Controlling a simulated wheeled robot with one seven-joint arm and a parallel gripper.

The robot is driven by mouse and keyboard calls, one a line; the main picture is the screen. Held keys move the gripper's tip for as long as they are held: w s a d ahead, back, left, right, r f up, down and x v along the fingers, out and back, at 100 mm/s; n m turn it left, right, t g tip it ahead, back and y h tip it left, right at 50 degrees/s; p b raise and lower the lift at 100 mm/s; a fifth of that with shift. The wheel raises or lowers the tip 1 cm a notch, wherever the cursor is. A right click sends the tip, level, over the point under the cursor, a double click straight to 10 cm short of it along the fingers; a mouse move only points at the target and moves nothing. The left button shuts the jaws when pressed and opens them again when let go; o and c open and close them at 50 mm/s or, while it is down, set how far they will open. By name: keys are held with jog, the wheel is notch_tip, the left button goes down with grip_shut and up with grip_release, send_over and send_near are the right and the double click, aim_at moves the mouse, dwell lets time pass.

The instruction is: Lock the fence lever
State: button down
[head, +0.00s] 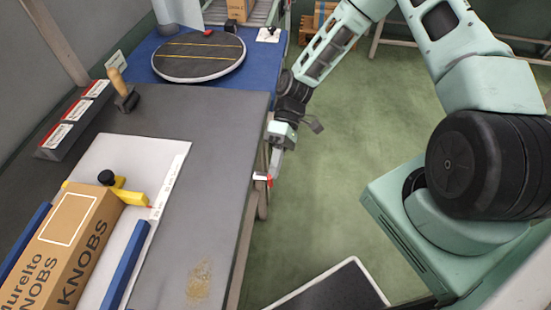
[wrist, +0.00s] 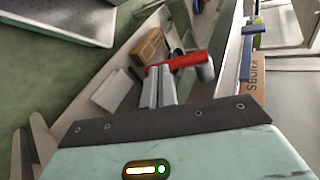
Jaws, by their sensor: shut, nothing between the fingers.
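A short red handle with a pale end (head: 262,177) sticks out at the right edge of the grey table. It looks like the fence lever, though its pivot is hidden. In the wrist view the red handle (wrist: 180,61) lies across, just beyond my fingertips. My gripper (head: 275,165) points down beside the table edge, next to the handle. Its fingers (wrist: 160,76) are together with nothing between them. I cannot tell whether they touch the handle. A yellow stop (head: 130,196) with a black knob (head: 106,177) sits on the white plate, against the cardboard box.
The KNOBS box (head: 62,245) stands between blue rails (head: 126,266) on the grey table (head: 205,125). A round dark disc (head: 199,56) lies on the blue surface behind. A wooden-handled tool (head: 124,92) stands at the back left.

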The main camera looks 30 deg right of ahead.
jog(key=shift+s+a+f+g+y+b, duration=0.35)
jog(key=shift+f+g+y+b, duration=0.25)
jog(key=shift+g, duration=0.2)
jog(key=shift+s+f, duration=0.1)
jog(key=shift+s, duration=0.05)
